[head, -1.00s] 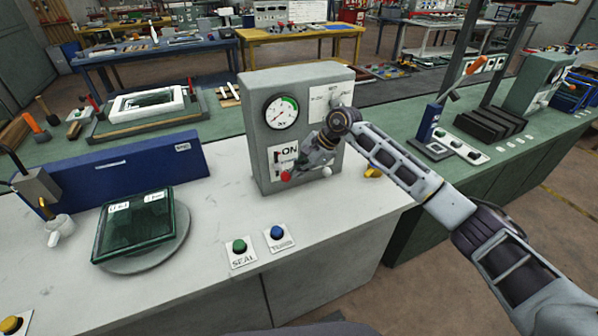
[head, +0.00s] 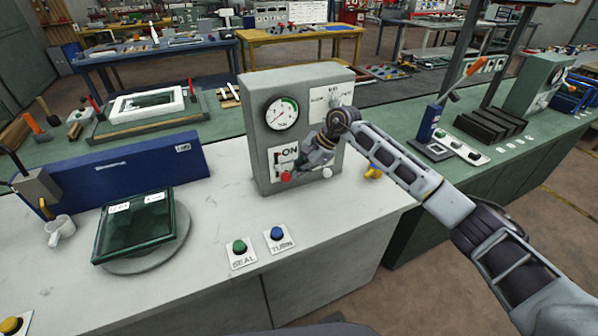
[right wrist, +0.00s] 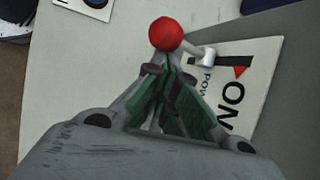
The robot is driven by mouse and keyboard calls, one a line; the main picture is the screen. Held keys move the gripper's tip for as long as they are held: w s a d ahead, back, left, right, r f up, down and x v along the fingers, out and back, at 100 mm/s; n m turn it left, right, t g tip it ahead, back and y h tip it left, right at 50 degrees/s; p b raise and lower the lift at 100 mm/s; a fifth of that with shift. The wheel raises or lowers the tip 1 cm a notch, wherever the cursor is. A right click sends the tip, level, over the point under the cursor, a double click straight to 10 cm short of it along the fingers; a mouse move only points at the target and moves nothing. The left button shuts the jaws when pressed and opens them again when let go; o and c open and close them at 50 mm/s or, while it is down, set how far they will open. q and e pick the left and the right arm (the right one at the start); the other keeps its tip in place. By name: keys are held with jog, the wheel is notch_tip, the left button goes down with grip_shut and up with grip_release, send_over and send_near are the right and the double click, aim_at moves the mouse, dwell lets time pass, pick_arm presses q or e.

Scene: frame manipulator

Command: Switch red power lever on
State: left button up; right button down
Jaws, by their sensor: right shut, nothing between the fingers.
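The power lever has a red ball knob (head: 287,176) and sticks out from the front of the grey control box (head: 257,130), below the ON label (head: 288,151). In the right wrist view the red knob (right wrist: 166,34) sits just beyond my fingertips, with its pale rod running to a bracket on the plate. My right gripper (head: 295,168) is at the lever, beside the plate. Its green-padded fingers (right wrist: 163,66) are shut with nothing between them. The tips are close to the knob; whether they touch it I cannot tell. My left gripper is not in view.
The box also carries a round gauge (head: 282,112) and an upper dial (head: 334,101), partly behind my arm. A green button (head: 239,246) and a blue button (head: 277,233) sit in front. A dark glass frame (head: 134,228) lies on a turntable at left. The middle worktop is clear.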

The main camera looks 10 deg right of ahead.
jog(key=shift+r, duration=0.2)
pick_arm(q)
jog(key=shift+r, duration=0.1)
pick_arm(e)
jog(key=shift+r, duration=0.65)
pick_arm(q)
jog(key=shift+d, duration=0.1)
pick_arm(e)
jog(key=shift+f, duration=0.1)
